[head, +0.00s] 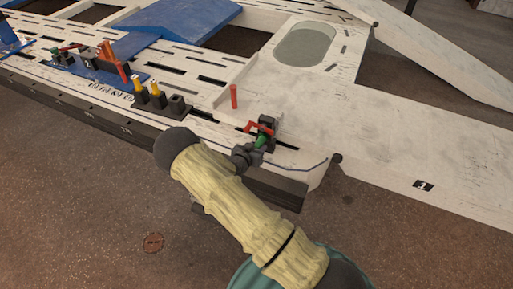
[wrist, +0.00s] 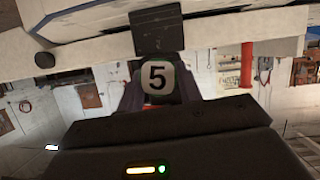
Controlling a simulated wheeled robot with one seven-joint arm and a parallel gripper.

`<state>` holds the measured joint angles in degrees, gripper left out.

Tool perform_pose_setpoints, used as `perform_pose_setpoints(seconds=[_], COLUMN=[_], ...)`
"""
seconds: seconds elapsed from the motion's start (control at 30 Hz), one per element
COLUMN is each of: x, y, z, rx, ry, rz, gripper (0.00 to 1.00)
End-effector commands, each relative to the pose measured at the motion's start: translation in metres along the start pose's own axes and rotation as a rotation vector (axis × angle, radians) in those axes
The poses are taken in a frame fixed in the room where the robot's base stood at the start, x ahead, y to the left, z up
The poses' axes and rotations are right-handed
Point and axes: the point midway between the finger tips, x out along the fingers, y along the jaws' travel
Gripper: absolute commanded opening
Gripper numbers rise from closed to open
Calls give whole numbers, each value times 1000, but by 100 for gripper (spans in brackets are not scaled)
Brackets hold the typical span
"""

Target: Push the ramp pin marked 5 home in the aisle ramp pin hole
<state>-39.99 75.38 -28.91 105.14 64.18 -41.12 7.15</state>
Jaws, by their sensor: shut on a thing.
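The ramp pin marked 5 (wrist: 157,78) shows its pale numbered end in the middle of the wrist view, between the dark fingers. My gripper (head: 252,150) is shut on it. In the head view a green part of the pin (head: 260,142) shows at the fingertips, against a small black bracket (head: 267,124) with a red piece (head: 251,127) on the white frame. A dark block (wrist: 157,33) lies just beyond the pin in the wrist view. The pin hole and the pin's far end are hidden, so I cannot tell how deep the pin sits.
A red upright rod (head: 234,96) stands on the frame behind my gripper. A black holder with yellow-topped pins (head: 157,94) stands to the left, and a blue tray (head: 85,66) with tools lies farther left. The white panel (head: 350,110) on the right is clear.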

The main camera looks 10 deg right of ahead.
Motion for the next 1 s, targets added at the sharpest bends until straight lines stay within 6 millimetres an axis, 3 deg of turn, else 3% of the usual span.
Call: perform_pose_setpoints(seconds=[0.1,0.13,0.23,0.67,1.0], x=[2,1,1,-7,-65], y=[0,0,0,-1,-1], z=[-1,-1,-1,-2,-3], rx=[1,1,1,0,0], ry=[1,1,1,1,-1], rz=[0,0,0,-1,-3], gripper=[5,41,61,61,61])
